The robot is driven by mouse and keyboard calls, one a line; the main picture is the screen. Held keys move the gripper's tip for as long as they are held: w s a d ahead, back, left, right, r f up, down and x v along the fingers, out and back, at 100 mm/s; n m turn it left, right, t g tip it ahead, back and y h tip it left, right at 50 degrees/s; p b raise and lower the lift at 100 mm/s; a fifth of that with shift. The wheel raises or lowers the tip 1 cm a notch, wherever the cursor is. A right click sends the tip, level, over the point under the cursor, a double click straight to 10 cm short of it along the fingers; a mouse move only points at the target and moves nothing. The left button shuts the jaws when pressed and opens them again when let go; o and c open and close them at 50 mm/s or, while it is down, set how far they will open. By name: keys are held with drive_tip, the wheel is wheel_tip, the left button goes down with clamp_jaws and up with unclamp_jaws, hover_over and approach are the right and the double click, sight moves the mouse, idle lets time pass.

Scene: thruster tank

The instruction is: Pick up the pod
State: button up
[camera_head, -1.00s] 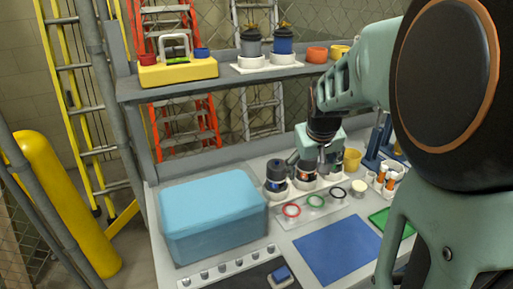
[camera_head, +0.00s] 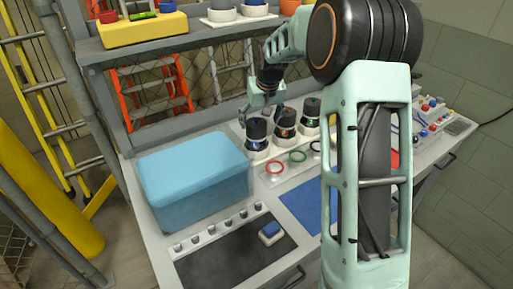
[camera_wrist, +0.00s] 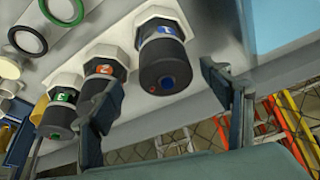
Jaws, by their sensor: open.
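Three dark cylindrical pods stand in a row on white bases on the workbench: one with a blue band (camera_head: 257,130), one with an orange band (camera_head: 285,120) and one with a green band (camera_head: 311,110). In the wrist view the blue-marked pod (camera_wrist: 163,62), the orange-marked pod (camera_wrist: 103,72) and the green-marked pod (camera_wrist: 59,112) all show. My gripper (camera_head: 263,112) is open and empty, just behind and above the row. Its fingers (camera_wrist: 155,90) appear on either side of the blue-marked pod in the wrist view; contact is not visible.
A blue box (camera_head: 190,180) stands left of the pods. Red and green rings (camera_head: 297,156) lie on a plate before them. A blue mat (camera_head: 308,205) and a dark mat (camera_head: 215,265) lie nearer. A shelf (camera_head: 115,55) with a yellow tray (camera_head: 140,30) runs above the back.

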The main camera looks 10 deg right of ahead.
sight(256, 140)
drive_tip(key=x, duration=0.5)
drive_tip(key=shift+a+f+p, duration=0.3)
drive_tip(key=shift+f+p, duration=0.05)
drive_tip(key=shift+p, duration=0.05)
clamp_jaws()
